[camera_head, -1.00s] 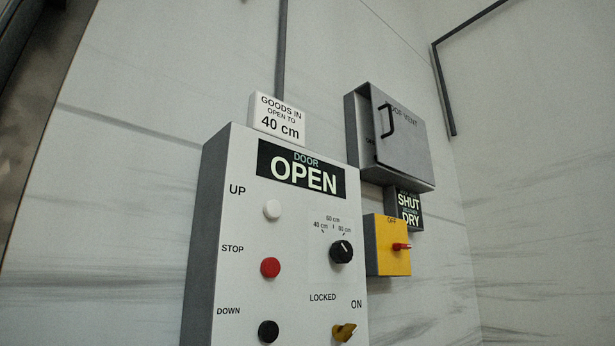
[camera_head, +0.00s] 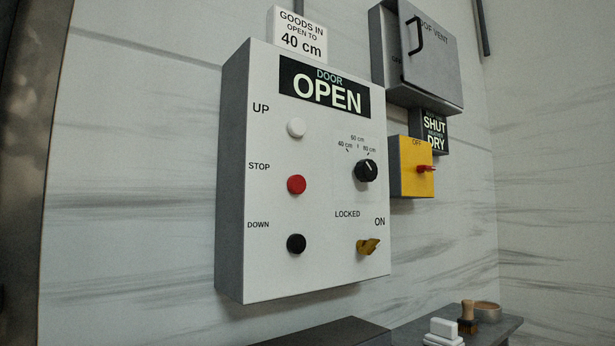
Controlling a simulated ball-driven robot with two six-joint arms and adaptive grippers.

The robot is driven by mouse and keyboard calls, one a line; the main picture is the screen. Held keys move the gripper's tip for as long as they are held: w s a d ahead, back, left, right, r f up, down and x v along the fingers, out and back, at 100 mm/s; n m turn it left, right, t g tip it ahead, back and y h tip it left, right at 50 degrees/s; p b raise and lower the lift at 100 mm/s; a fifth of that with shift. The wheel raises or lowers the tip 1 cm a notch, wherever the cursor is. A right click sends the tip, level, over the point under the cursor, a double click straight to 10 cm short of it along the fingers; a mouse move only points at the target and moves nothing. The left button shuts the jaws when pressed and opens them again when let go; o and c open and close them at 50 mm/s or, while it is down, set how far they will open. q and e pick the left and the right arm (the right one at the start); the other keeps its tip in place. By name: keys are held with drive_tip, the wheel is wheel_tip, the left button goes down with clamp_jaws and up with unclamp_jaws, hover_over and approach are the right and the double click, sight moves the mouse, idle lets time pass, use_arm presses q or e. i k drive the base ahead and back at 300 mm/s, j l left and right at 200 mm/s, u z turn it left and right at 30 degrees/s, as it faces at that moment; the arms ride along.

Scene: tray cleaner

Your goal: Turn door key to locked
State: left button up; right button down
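The door key (camera_head: 367,246) is a brass key in the lower right of the white door control box (camera_head: 325,210). Its bow points to the right and slightly up, toward the ON label (camera_head: 380,222). The LOCKED label (camera_head: 347,214) is above and to the left of the key. The box's display (camera_head: 325,88) reads DOOR OPEN. Neither of my grippers is in view.
The box also has a white UP button (camera_head: 296,128), a red STOP button (camera_head: 296,184), a black DOWN button (camera_head: 296,243) and a black dial (camera_head: 365,170). A yellow switch box (camera_head: 408,180) and a grey roof vent box (camera_head: 425,55) are at right. A dark shelf (camera_head: 490,332) holds small items below.

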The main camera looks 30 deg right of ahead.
sight(364, 247)
drive_tip(key=z, duration=1.3)
